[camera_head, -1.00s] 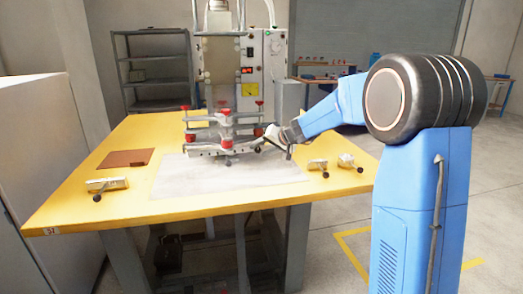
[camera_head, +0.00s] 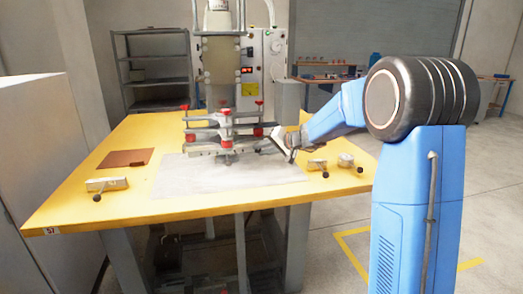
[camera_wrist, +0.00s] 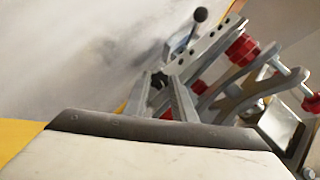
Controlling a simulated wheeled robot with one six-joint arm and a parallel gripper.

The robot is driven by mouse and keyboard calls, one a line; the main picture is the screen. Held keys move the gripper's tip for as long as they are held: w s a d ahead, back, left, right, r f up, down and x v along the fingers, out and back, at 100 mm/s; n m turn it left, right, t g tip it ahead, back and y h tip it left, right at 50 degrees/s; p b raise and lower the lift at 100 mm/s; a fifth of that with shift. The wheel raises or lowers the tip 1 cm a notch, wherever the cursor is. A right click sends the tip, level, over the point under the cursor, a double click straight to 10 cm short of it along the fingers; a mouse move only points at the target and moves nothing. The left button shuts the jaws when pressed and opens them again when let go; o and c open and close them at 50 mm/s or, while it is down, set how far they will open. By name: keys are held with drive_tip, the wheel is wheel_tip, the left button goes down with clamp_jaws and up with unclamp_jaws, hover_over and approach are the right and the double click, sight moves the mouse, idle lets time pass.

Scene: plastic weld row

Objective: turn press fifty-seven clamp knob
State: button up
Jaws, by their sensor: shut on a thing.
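The press (camera_head: 222,60) stands at the back of the yellow table (camera_head: 130,205), whose front label (camera_head: 52,231) reads 57. Its clamp fixture (camera_head: 225,135) has several red knobs on grey bars. My gripper (camera_head: 270,134) is at the fixture's right side. In the wrist view my gripper (camera_wrist: 158,92) is shut on a dark, star-shaped clamp knob (camera_wrist: 158,80) between its fingertips. In the head view this knob is hidden by the gripper. A red knob (camera_wrist: 243,48) on the fixture shows to its right, apart from the fingers.
Toggle clamps lie on the table, one at the left (camera_head: 105,185) and two at the right (camera_head: 317,168). A brown sheet (camera_head: 126,157) lies at the left. A pale mat (camera_head: 230,185) covers the middle. A grey shelf (camera_head: 155,70) stands behind.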

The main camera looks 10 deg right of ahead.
drive_tip(key=m+y, duration=0.1)
drive_tip(key=f+m+t+y, duration=0.1)
drive_tip(key=y, duration=0.1)
drive_tip(key=shift+d+m+t, duration=0.2)
drive_tip(key=shift+m+t, duration=0.1)
drive_tip(key=shift+m, duration=0.1)
idle(0.4)
drive_tip(key=o, duration=1.1)
drive_tip(key=shift+r, duration=0.1)
drive_tip(key=shift+c, duration=0.2)
drive_tip(key=shift+v, duration=3.75)
drive_tip(key=shift+d, duration=0.1)
